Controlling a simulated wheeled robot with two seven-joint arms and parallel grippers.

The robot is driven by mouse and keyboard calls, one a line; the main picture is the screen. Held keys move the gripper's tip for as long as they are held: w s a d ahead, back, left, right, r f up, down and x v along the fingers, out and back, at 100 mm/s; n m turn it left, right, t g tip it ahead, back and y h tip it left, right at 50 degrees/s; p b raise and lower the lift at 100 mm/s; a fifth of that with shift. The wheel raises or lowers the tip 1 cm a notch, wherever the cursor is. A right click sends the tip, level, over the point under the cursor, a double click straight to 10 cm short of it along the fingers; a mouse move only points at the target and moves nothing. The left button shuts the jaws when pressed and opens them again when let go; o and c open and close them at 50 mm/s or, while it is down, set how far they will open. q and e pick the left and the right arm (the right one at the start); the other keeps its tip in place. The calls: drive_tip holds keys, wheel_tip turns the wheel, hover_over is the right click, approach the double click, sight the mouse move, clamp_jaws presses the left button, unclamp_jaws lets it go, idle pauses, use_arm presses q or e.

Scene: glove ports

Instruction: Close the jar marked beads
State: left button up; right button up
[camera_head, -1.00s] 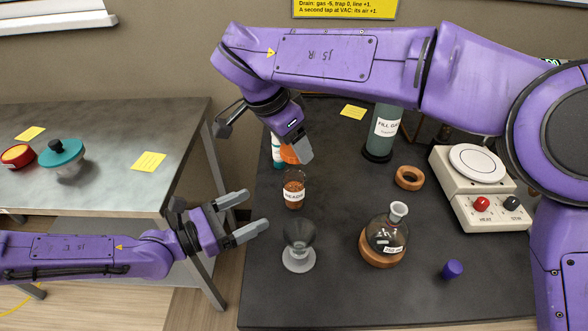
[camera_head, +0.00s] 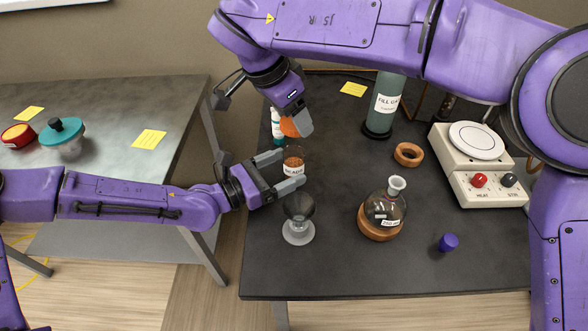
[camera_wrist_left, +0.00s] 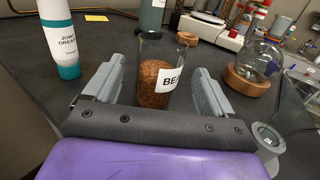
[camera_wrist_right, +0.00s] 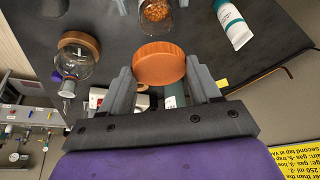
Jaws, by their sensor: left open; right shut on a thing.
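The beads jar (camera_head: 293,163), a small glass jar of orange-brown beads with a white label, stands uncapped on the dark bench. It also shows in the left wrist view (camera_wrist_left: 157,82) and the right wrist view (camera_wrist_right: 155,12). My left gripper (camera_head: 289,171) is open, with one finger on either side of the jar; I cannot tell whether they touch it. My right gripper (camera_wrist_right: 160,78) is shut on an orange lid (camera_wrist_right: 158,63), held above and behind the jar. The lid also shows in the head view (camera_head: 289,127), partly hidden by a finger.
A joint grease tube (camera_wrist_left: 58,38) stands behind the jar. A grey funnel-like glass piece (camera_head: 299,207) stands just in front. A flask (camera_head: 385,207) on a cork ring, a purple stopper (camera_head: 448,242) and a hotplate (camera_head: 477,165) are to the right.

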use_arm(q)
drive_tip(key=x, duration=0.3)
drive_tip(key=shift+w+f, duration=0.1)
drive_tip(key=shift+w, duration=0.05)
use_arm(e)
drive_tip(key=shift+w+f, duration=0.1)
drive_tip(key=shift+w, duration=0.1)
drive_tip(key=shift+s, duration=0.1)
use_arm(q)
drive_tip(key=c, duration=1.5)
use_arm(e)
hover_over(291, 146)
drive_tip(key=s, duration=0.3)
drive_tip(key=shift+w+f, duration=0.15)
drive_tip(key=shift+f, duration=2.3)
drive_tip(key=shift+f, duration=0.9)
drive_tip(key=shift+f, duration=0.55)
